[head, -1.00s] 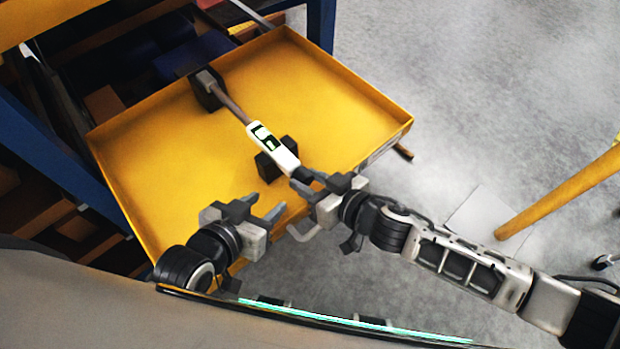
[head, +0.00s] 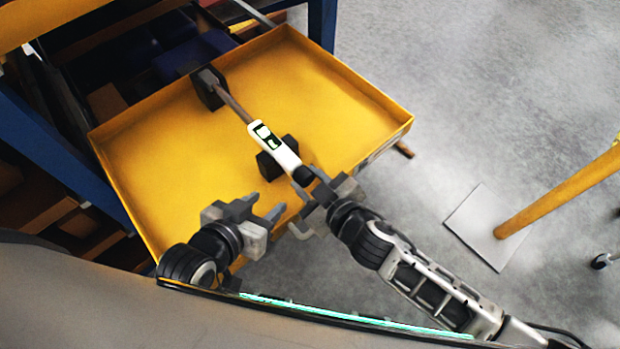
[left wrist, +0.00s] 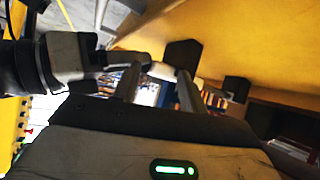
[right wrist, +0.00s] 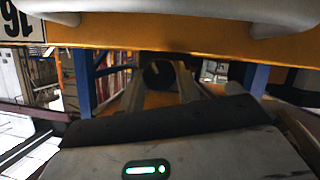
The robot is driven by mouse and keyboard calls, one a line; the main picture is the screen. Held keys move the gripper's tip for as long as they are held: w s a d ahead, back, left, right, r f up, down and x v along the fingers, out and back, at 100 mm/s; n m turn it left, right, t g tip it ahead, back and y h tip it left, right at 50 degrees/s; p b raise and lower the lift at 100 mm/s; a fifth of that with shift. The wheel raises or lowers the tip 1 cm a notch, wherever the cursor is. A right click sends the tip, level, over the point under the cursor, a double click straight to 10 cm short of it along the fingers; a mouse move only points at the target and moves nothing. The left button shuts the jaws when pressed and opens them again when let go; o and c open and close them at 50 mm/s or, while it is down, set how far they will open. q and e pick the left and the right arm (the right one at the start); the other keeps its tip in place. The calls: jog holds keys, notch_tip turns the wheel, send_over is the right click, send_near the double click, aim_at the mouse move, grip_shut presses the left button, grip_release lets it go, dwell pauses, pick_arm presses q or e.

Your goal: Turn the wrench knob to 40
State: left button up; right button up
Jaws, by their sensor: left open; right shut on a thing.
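The torque wrench (head: 281,152) lies across the yellow drawer on dark supports. It has a grey shaft, a white body and a small display (head: 266,136) whose digits I cannot read. Its dark knob end (head: 303,175) points toward the drawer's front edge. My right gripper (head: 310,187) is shut on this knob end and partly hides it. In the right wrist view, the dark round knob (right wrist: 158,75) shows between the fingers. My left gripper (head: 268,209) is open and empty, left of the right gripper and apart from the wrench. The knob's scale cannot be seen.
The yellow drawer (head: 350,80) is pulled out from a blue-framed rack (head: 60,160). Dark support blocks (head: 277,158) stand under the wrench. White handles (right wrist: 255,12) sit on the drawer's front. A yellow post (head: 560,190) on a grey plate stands right. The grey floor is open there.

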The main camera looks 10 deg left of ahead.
jog(key=shift+a+n, duration=0.1)
jog(key=shift+n, duration=0.3)
dwell(0.3)
jog(key=o, duration=1)
jog(key=shift+c, duration=0.2)
jog(key=v, duration=1.6)
jog(key=shift+s+f, duration=0.15)
jog(key=shift+s, duration=0.05)
jog(key=shift+a, duration=0.1)
